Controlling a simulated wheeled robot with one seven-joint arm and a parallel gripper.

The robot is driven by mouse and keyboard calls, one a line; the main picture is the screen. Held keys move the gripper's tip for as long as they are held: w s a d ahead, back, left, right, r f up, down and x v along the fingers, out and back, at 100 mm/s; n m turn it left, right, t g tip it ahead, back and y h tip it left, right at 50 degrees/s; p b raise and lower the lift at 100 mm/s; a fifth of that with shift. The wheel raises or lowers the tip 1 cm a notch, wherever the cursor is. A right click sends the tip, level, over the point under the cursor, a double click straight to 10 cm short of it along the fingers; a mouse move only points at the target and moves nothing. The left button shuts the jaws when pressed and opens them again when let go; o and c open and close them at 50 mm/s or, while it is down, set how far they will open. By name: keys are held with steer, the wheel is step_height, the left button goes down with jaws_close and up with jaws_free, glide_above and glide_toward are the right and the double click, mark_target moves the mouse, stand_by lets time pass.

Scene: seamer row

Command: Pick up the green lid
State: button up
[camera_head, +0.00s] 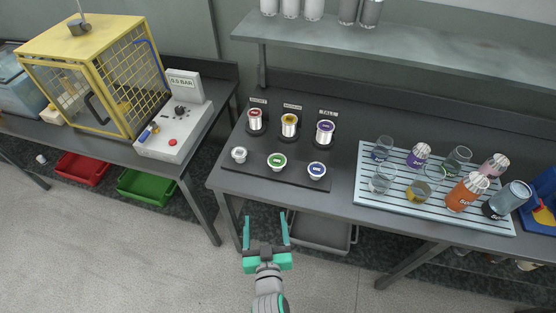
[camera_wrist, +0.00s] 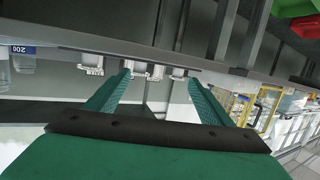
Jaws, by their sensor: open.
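The green lid (camera_head: 277,161) is a small round piece with a white label. It sits in the middle of the front row on the dark mat (camera_head: 240,174), between a white piece (camera_head: 239,154) on the left and a blue piece (camera_head: 317,169) on the right. My gripper (camera_head: 267,220) is open and empty in the head view, in front of the bench edge and apart from the green lid. In the wrist view my gripper's green fingers (camera_wrist: 157,92) are spread toward the bench. Small white pieces show there near the fingertips, but I cannot tell which is the green lid.
A slatted tray (camera_head: 395,205) with cups and bottles is to the right. A yellow cage (camera_head: 100,75) and control box (camera_head: 175,132) are left. A shelf (camera_head: 400,50) overhangs the back.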

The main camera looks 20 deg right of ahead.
mark_target(277, 160)
steer(key=w+d+r, duration=0.1)
steer(key=w, duration=0.2)
steer(key=w+d+r+m+h, duration=0.1)
steer(key=w+d+r, duration=0.1)
steer(key=w, duration=0.1)
steer(key=w+d+r+m+h, duration=0.1)
steer(key=w+d, duration=0.1)
steer(key=w, duration=0.1)
steer(key=shift+d+r, duration=0.25)
steer(key=shift+r, duration=0.05)
steer(key=x, duration=1)
steer(key=shift+w+d+f, duration=0.15)
steer(key=shift+d+f, duration=0.05)
steer(key=shift+d, duration=0.1)
steer(key=c, duration=1.1)
